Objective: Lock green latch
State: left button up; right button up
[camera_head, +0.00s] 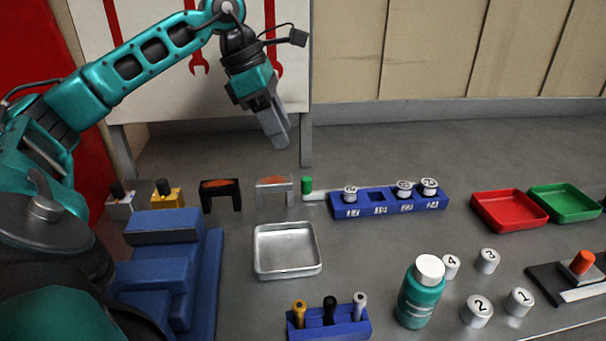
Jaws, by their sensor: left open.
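The green latch (307,185) shows as a small green knob at the left end of a pale bar. It stands on the bench between a grey bracket and the blue block with numbered caps. The rest of its mechanism is too small or hidden to tell. My left gripper (278,138) hangs pointing down, above and behind the green latch and slightly to its left. It is apart from the latch and holds nothing that I can see. My right gripper is out of view.
A grey bracket (274,193) and black bracket (220,196) stand left of the latch. The blue block (390,206) is just right of it. A metal tray (287,268), green bottle (420,292) and red tray (497,226) are on the bench. A red knob (583,262) is far right.

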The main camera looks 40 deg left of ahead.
aim_at(304, 178)
pick_arm(q)
jog(key=b+x, duration=0.1)
jog(key=x, duration=1)
jog(key=shift+d+f+b, duration=0.15)
jog(key=shift+f+b, duration=0.05)
jog(key=shift+b, duration=0.1)
grip_shut()
